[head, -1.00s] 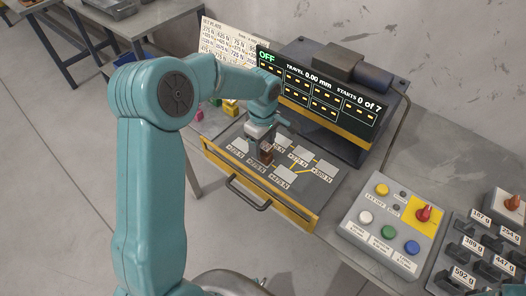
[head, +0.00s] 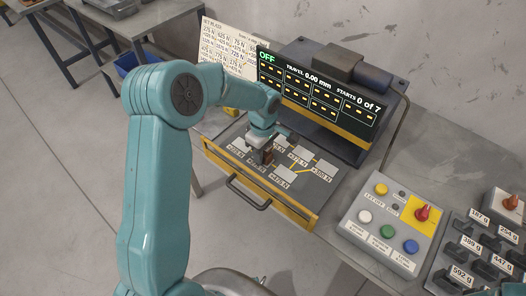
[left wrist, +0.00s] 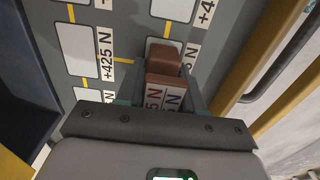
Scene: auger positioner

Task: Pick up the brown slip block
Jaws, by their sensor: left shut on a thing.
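The brown slip block (head: 267,157) is small and stands upright over the grey panel of printed white pads in the head view. In the left wrist view the brown block (left wrist: 164,58) shows a plain stepped end and a white label with red and dark lettering, partly cut off by my gripper. My left gripper (head: 263,146) points down over the panel and is shut on the block, with a finger on each side of it. I cannot tell whether the block touches the panel. My right gripper is not in view.
The drawer-like panel has a yellow front edge (head: 256,193) and a dark handle (head: 247,194). A black display reading OFF (head: 318,92) stands behind it. A button box (head: 391,226) and a rack of labelled weights (head: 478,252) are at the right.

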